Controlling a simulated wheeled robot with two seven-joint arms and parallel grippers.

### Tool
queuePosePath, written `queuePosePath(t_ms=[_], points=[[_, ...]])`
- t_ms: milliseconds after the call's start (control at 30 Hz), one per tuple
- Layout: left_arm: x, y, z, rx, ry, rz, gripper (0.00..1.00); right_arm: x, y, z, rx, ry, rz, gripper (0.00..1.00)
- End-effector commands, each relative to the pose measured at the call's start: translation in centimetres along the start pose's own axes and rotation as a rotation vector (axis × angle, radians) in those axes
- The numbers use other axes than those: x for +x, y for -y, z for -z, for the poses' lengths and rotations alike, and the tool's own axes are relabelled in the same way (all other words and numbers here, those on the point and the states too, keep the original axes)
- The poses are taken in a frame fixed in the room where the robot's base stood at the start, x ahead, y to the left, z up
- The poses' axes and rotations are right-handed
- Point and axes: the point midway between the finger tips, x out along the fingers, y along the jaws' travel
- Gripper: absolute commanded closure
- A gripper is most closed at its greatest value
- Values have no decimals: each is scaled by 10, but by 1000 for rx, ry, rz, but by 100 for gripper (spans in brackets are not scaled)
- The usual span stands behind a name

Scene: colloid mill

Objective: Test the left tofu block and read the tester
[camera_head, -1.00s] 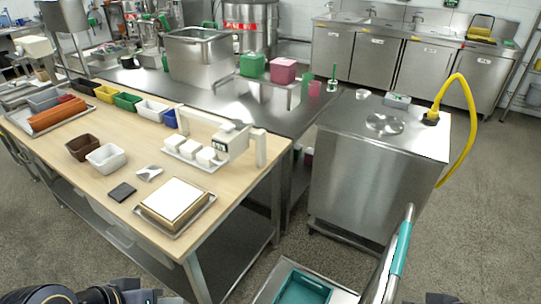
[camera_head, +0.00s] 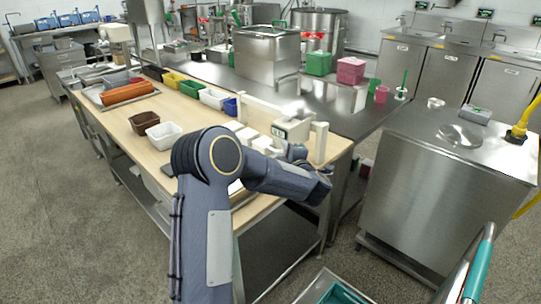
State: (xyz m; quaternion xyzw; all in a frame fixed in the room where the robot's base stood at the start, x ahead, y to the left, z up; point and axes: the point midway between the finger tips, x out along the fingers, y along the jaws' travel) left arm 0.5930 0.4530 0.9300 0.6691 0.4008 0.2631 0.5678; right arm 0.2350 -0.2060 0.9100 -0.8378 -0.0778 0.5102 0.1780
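Three white tofu blocks stand in a row on the wooden-topped table. The left tofu block (camera_head: 234,126) is farthest from my gripper, with the middle block (camera_head: 247,133) and the right block (camera_head: 262,143) beside it. The pale tester (camera_head: 293,129) with a small dark display sits on a white rail frame (camera_head: 320,143) by the right end of the row. Its reading is too small to make out. My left gripper (camera_head: 297,154) is just in front of the tester, partly hidden by my arm; its fingers are not clear. My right gripper is not in view.
Brown (camera_head: 144,122) and white (camera_head: 163,135) bins stand left of my arm. Several coloured bins line the table's back edge. A steel cabinet (camera_head: 435,190) stands to the right. My arm covers the table's front.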

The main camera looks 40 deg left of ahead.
Motion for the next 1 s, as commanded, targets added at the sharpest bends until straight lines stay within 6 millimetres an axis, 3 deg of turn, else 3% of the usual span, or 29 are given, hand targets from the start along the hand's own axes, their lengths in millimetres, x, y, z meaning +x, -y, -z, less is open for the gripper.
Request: queuePosePath(t_ms=[33, 133, 600, 1000], points=[[4, 13, 2, -9, -44, 10, 68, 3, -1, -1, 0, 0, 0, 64], [8, 21, 6, -19, -96, 17, 68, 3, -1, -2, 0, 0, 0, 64], [73, 23, 15, -19, -107, 17, 68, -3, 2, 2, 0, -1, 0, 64], [84, 23, 16, -18, -104, 16, 68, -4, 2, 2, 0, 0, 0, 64]])
